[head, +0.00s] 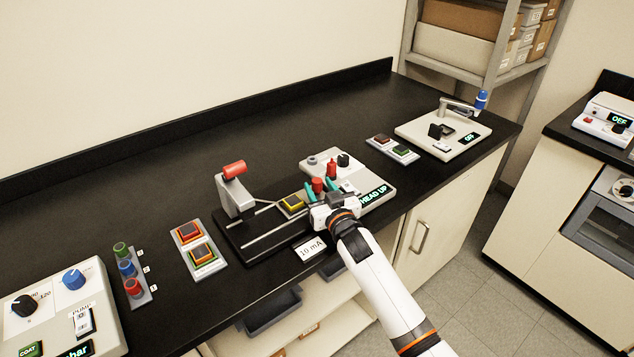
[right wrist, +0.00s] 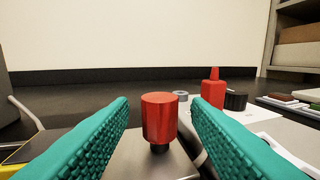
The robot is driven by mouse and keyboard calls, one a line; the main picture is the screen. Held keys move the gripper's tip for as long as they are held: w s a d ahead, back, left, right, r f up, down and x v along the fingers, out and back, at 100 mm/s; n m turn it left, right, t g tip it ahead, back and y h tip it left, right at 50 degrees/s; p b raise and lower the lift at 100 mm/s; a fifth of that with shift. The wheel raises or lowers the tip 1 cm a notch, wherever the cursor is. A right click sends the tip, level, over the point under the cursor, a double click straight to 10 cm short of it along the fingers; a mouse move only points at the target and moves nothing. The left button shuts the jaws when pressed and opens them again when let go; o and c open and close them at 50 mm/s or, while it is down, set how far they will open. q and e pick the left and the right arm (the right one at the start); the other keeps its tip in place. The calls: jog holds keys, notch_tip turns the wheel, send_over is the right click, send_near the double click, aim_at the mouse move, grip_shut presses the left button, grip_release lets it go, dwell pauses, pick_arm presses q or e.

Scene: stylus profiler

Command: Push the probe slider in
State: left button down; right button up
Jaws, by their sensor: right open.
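A red cylindrical knob (head: 317,185), which I take to be the probe slider's knob, stands upright at the right end of the black railed base (head: 236,238). My right gripper (head: 322,190) is open there, with its teal fingers on either side of the knob. In the right wrist view the red knob (right wrist: 160,118) stands between the open fingers (right wrist: 160,135), with a gap on each side. Its short dark stem rises from a grey block. The gripper hides part of the slider in the head view. My left gripper is not in view.
A second, pointed red part (head: 332,168) and a black knob (head: 343,160) stand on the "HEAD UP" panel (head: 378,197) just beyond. Button blocks (head: 199,249) sit further left. The counter behind is clear.

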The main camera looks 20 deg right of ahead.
jog(key=shift+w+a, duration=0.1)
jog(key=shift+w, duration=1)
jog(key=shift+c, duration=0.5)
grip_shut()
